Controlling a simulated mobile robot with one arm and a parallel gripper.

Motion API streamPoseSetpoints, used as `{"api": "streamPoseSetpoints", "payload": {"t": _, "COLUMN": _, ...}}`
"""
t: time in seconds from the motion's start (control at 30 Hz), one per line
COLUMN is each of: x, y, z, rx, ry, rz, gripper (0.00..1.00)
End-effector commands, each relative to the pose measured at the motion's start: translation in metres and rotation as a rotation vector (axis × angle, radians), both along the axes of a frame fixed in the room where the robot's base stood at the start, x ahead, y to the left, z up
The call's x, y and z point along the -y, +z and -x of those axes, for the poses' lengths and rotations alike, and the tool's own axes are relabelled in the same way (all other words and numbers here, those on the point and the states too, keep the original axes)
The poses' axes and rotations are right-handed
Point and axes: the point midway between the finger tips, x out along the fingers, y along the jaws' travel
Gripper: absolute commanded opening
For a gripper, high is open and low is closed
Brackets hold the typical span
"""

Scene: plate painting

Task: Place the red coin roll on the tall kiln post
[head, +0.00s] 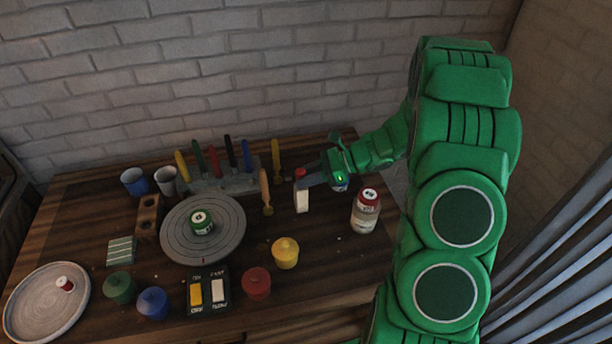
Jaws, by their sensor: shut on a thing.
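My gripper (312,181) reaches in from the right at the back right of the table, its grey fingers shut on a small red piece, which looks like the red coin roll (299,173). The fingers partly hide it. A white upright block, which looks like the tall kiln post (302,200), stands directly below the red piece. The red piece appears at the post's top; I cannot tell whether it touches. Another small red-and-white roll (65,284) lies on the pale round plate (30,312) at the far left.
A jar with a red lid (365,212) stands close right of the post. An orange-handled tool (265,190) stands to its left. A grey turntable (180,245) holds a green can (201,222). Yellow (285,253) and red (256,284) lidded pots stand in front.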

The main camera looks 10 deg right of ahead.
Motion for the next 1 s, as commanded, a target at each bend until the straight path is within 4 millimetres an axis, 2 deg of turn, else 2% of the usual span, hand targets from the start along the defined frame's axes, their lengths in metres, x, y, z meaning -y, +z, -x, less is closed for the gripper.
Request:
{"api": "streamPoseSetpoints", "payload": {"t": 0.2, "x": 0.000, "y": -0.002, "z": 0.000, "rx": 0.000, "ry": 0.000, "rz": -0.001, "gripper": 0.00}}
{"api": "streamPoseSetpoints", "payload": {"t": 0.23, "x": 0.000, "y": -0.002, "z": 0.000, "rx": 0.000, "ry": 0.000, "rz": 0.000, "gripper": 0.31}}
{"api": "streamPoseSetpoints", "payload": {"t": 0.4, "x": 0.000, "y": -0.002, "z": 0.000, "rx": 0.000, "ry": 0.000, "rz": 0.000, "gripper": 0.54}}
{"api": "streamPoseSetpoints", "payload": {"t": 0.77, "x": 0.000, "y": 0.001, "z": 0.000, "rx": 0.001, "ry": 0.000, "rz": 0.001, "gripper": 0.54}}
{"api": "streamPoseSetpoints", "payload": {"t": 1.0, "x": 0.031, "y": 0.013, "z": 0.003, "rx": 0.004, "ry": -0.002, "rz": 0.001, "gripper": 0.54}}
